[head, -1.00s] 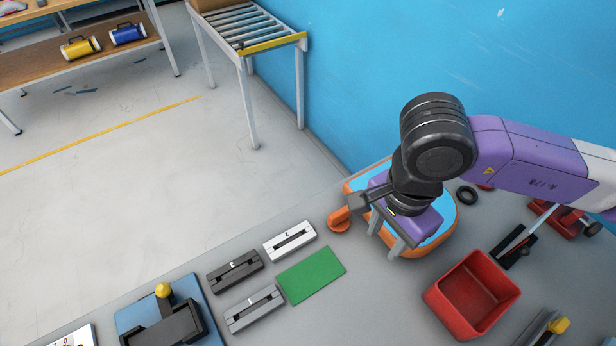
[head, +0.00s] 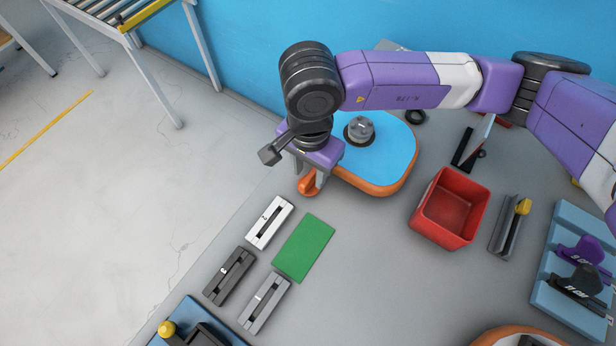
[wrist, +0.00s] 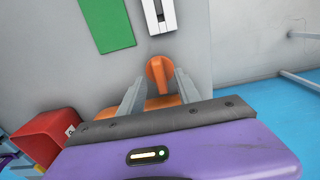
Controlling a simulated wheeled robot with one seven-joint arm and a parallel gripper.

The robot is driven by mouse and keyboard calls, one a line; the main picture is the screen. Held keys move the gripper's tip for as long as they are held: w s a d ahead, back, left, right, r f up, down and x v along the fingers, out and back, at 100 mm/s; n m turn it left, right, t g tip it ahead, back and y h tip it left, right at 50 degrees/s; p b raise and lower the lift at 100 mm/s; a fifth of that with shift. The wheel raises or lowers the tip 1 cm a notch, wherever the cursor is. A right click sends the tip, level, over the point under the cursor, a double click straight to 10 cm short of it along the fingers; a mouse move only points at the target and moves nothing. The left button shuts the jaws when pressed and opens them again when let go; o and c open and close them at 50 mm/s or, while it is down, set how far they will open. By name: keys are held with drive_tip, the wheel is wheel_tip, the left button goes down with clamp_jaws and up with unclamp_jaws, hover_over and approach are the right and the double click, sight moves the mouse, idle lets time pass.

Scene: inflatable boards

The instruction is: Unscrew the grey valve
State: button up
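The grey valve (head: 360,130) sits in a dark round seat on a blue-topped inflatable board (head: 395,150) with an orange rim. The valve is not seen in the wrist view. My gripper (head: 312,178) points down just left of the board, apart from the valve. Its two fingers (wrist: 160,88) stand apart on either side of an orange round-ended piece (wrist: 157,70), which also shows in the head view (head: 307,188). I see no clear grip on it. Whether the orange piece is joined to the board is hard to tell.
A red bin (head: 450,208) stands right of the board. A green mat (head: 304,248) and white (head: 270,222), black (head: 229,276) and grey (head: 264,303) slotted blocks lie in front. A black ring (head: 415,117) lies behind the board. The blue wall (head: 240,60) is close behind.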

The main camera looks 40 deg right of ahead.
drive_tip(key=shift+f, duration=1.35)
drive_tip(key=shift+c, duration=0.2)
clamp_jaws()
drive_tip(key=shift+r, duration=0.15)
